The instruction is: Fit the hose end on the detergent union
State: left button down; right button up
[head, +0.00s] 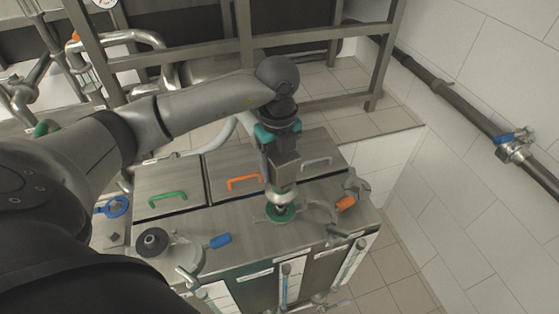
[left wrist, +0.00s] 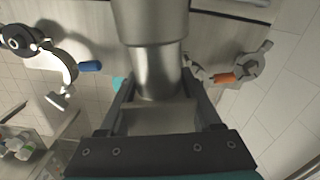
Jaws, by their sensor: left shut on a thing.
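My left gripper (head: 282,182) points down over the front of the steel cabinet top. It is shut on the metal hose end (left wrist: 152,50), which shows as a thick steel cylinder between the fingers in the left wrist view. Below the fingers in the head view is a union with a green ring (head: 281,213). The hose end is directly above it or touching it; I cannot tell whether it is seated. An open clamp with an orange handle (head: 345,203) lies beside the green ring; its handle also shows in the left wrist view (left wrist: 224,78). My right gripper is not in view.
Another union with a black ring (head: 152,241) stands at the left, with a blue-handled clamp (head: 220,241) around or beside it. Lids with green (head: 167,198), orange (head: 244,181) and grey handles lie behind. A steel frame (head: 245,40) stands at the back, a tiled wall (head: 470,190) at the right.

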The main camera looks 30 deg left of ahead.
pick_arm(q)
jog(key=shift+f+b, duration=0.3)
jog(key=shift+f, duration=0.3)
jog(key=shift+f+b, duration=1.15)
jog(key=shift+b, duration=0.05)
jog(key=shift+f, duration=0.1)
jog(key=shift+f+b, duration=1.2)
jog(key=shift+f, duration=0.45)
